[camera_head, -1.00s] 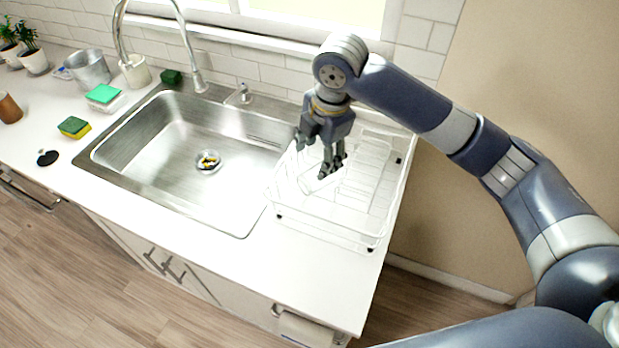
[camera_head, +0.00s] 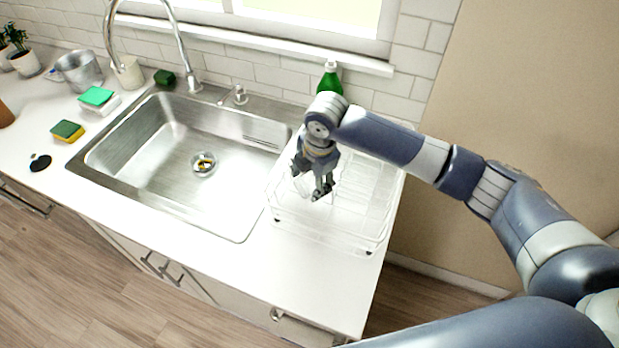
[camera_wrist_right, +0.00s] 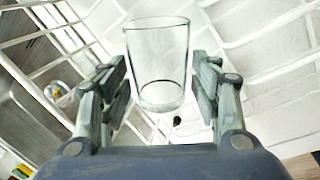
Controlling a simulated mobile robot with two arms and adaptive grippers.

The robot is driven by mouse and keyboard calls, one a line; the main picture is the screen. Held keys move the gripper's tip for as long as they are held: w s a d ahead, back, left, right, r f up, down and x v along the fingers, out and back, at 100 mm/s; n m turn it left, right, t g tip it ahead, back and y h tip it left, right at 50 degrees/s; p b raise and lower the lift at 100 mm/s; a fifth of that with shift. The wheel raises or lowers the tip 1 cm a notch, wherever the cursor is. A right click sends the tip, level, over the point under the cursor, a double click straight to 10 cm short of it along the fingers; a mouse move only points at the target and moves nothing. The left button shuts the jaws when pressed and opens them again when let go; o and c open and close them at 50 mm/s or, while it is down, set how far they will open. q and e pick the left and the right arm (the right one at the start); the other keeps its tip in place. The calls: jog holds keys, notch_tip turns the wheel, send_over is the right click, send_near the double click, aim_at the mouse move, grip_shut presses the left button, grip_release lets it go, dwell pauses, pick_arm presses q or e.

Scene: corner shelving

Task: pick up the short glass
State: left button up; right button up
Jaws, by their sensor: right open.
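The short glass (camera_wrist_right: 158,62) is clear and empty, and stands in the white wire dish rack (camera_head: 372,232). In the right wrist view it shows between the two fingers of my right gripper (camera_wrist_right: 161,78), with a gap on each side. In the head view my right gripper (camera_head: 308,182) points down into the left part of the rack, open and holding nothing. The glass is hard to make out there against the white wires. My left gripper is not in view.
The steel sink (camera_head: 225,206) lies left of the rack. A green bottle (camera_head: 330,80) stands behind my right wrist by the tiled wall. The faucet (camera_head: 186,60) arches over the sink's back. The counter front of the rack is clear.

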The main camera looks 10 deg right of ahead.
jog(key=shift+w+f, duration=0.1)
jog(key=shift+f, duration=0.5)
jog(key=c, duration=1.1)
jog(key=shift+o, duration=0.2)
jog(key=shift+r, duration=0.15)
